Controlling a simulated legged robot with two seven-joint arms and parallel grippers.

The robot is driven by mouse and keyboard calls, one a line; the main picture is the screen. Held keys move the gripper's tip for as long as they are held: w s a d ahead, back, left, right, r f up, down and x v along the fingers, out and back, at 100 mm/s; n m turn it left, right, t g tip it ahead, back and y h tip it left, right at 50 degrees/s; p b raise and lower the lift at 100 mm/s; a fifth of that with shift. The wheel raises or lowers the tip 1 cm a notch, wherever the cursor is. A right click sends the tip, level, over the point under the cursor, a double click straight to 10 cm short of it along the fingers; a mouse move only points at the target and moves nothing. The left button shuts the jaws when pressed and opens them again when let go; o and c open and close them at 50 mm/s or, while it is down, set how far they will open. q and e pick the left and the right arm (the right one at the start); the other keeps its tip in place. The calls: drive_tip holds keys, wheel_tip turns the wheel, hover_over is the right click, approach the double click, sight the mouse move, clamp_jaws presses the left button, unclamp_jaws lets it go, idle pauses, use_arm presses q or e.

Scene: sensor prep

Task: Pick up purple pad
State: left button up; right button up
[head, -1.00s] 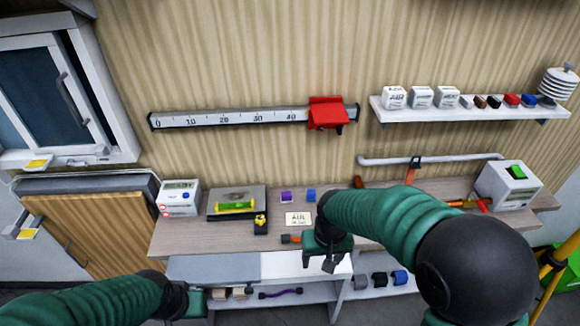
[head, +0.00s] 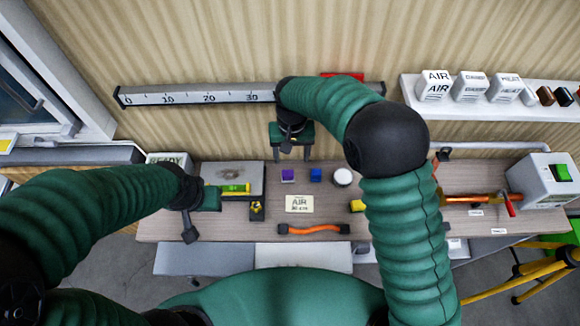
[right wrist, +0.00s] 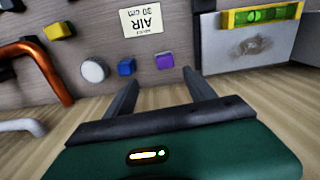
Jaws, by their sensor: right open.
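The purple pad (head: 288,175) is a small block on the wooden bench, left of a blue block (head: 316,175). In the right wrist view the purple pad (right wrist: 165,61) lies beyond the fingers, near the gap between them. My right gripper (head: 291,155) is open and empty, at the back of the bench just behind the pad. Its fingers (right wrist: 163,90) are spread and do not touch the pad. My left gripper (head: 190,232) hangs over the left front of the bench; its jaw opening is not clear.
A white round knob (head: 343,177) sits right of the blue block. An AIR card (head: 299,203) and an orange hose (head: 313,229) lie in front. A grey plate (head: 247,173) with a green level (head: 235,188) is on the left. The ruled rail (head: 200,96) is on the wall.

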sight(288, 175)
drive_tip(key=f+p, duration=0.1)
drive_tip(key=f, duration=0.2)
drive_tip(key=a+f, duration=0.1)
drive_tip(key=f, duration=0.2)
drive_tip(key=f+p, duration=0.1)
drive_tip(key=f, duration=0.3)
drive_tip(key=shift+s+a+f+p, duration=0.1)
drive_tip(key=shift+s+a+p, duration=0.05)
drive_tip(key=shift+s+p, duration=0.15)
drive_tip(key=shift+f, duration=0.5)
drive_tip(key=c, duration=1.1)
clamp_jaws()
